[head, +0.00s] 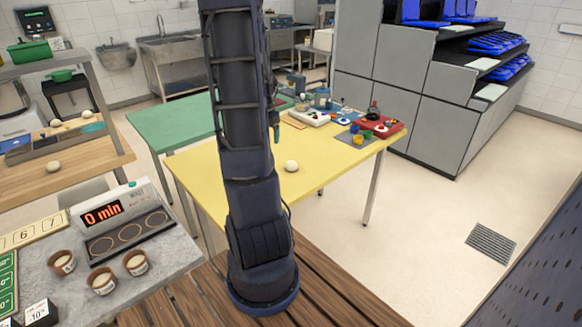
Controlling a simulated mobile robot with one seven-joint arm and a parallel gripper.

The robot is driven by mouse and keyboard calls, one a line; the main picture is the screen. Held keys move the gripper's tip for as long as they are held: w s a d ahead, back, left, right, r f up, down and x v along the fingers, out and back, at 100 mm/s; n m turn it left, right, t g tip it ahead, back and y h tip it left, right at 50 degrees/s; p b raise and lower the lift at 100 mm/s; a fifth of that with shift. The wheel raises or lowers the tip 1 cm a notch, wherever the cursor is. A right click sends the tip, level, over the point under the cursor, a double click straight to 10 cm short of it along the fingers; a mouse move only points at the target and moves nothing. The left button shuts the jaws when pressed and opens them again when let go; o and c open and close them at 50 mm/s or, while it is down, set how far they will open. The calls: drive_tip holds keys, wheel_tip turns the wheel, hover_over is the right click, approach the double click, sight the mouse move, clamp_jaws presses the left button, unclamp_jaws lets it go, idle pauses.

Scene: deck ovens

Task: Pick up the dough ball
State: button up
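A pale round dough ball (291,166) sits on the yellow table (240,180), just right of my arm. Another pale ball (53,165) lies on the wooden-topped bench at the left, and two smaller ones (55,122) (87,114) lie behind it. My arm rises upright through the middle of the view and leaves it at the top. A narrow dark part with a teal tip, maybe my gripper (277,133), shows at the arm's right edge above the yellow table. It is mostly hidden by the arm, and its fingers cannot be made out. It is apart from the dough ball.
Trays and small coloured items (375,124) crowd the yellow table's far right end. A green table (165,125) stands behind. At front left, a grey counter holds a timer reading "0 min" (103,214) and three small brown pots (135,262). Floor at the right is clear.

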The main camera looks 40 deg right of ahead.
sight(290, 161)
drive_tip(key=s+d+f+m, duration=0.1)
drive_tip(key=d+f, duration=0.1)
drive_tip(key=d, duration=0.1)
drive_tip(key=s+d+f+m+g, duration=0.1)
drive_tip(key=d+f, duration=0.2)
drive_tip(key=s+d+f+m, duration=0.1)
drive_tip(key=d+f, duration=0.1)
drive_tip(key=d, duration=0.1)
drive_tip(key=shift+d+f, duration=0.15)
drive_tip(key=shift+f, duration=0.05)
drive_tip(key=shift+h, duration=0.3)
drive_tip(key=f, duration=0.4)
drive_tip(key=shift+d+f, duration=0.35)
drive_tip(key=shift+f, duration=0.05)
drive_tip(key=shift+w+d+f, duration=0.1)
drive_tip(key=shift+d+f, duration=0.05)
drive_tip(key=shift+f, duration=1.3)
drive_tip(key=shift+w+d+f, duration=0.1)
drive_tip(key=shift+f, duration=1.35)
drive_tip(key=c, duration=1)
